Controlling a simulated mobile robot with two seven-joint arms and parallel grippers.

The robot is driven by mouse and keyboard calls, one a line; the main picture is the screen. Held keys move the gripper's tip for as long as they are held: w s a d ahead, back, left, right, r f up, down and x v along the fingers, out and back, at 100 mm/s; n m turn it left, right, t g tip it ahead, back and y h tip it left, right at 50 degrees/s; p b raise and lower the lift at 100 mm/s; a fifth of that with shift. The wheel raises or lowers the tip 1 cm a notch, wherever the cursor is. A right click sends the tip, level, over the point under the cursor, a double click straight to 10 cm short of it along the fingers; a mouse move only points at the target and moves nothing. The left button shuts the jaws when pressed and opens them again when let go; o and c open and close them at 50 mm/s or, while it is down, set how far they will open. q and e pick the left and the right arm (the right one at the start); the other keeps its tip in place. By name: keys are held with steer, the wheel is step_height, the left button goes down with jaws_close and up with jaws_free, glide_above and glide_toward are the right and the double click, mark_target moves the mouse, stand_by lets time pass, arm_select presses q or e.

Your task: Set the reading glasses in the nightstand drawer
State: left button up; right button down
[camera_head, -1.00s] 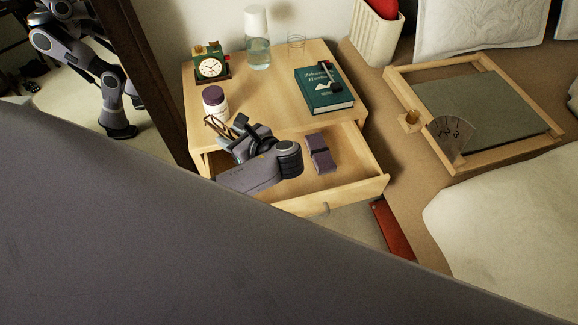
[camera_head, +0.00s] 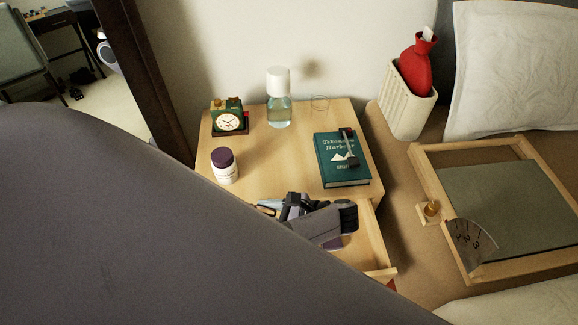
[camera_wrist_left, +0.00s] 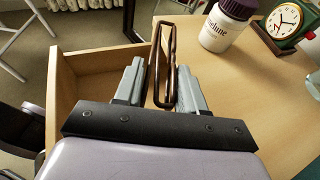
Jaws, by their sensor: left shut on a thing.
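The brown-framed reading glasses (camera_wrist_left: 164,50) stand upright between the fingers of my left gripper (camera_wrist_left: 160,88), which is shut on them. In the head view my left gripper (camera_head: 284,205) is at the front of the nightstand (camera_head: 285,165), and only a bit of the glasses (camera_head: 264,209) shows there. The nightstand drawer (camera_head: 380,255) is pulled open; my arm hides much of it. In the wrist view the drawer (camera_wrist_left: 62,95) is at the left, with part of its bare floor showing. My right gripper is not in view.
The nightstand top holds a white bottle with a purple lid (camera_head: 225,166), a clock (camera_head: 229,121), a carafe (camera_head: 279,100) and a green book (camera_head: 340,160). A bed tray (camera_head: 425,190) is at the right.

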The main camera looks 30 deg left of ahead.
arm_select(q)
step_height(320, 180, down, 14)
steer(key=b, duration=1.1)
steer(key=shift+s+b, duration=0.1)
steer(key=shift+b, duration=0.3)
steer(key=a, duration=0.2)
steer(key=s+a+p, duration=0.1)
steer(key=a, duration=0.1)
steer(key=shift+s+r, duration=0.15)
steer(key=shift+r, duration=0.05)
steer(key=shift+f+b, duration=0.4)
steer(key=shift+f, duration=0.35)
steer(key=shift+d, duration=0.1)
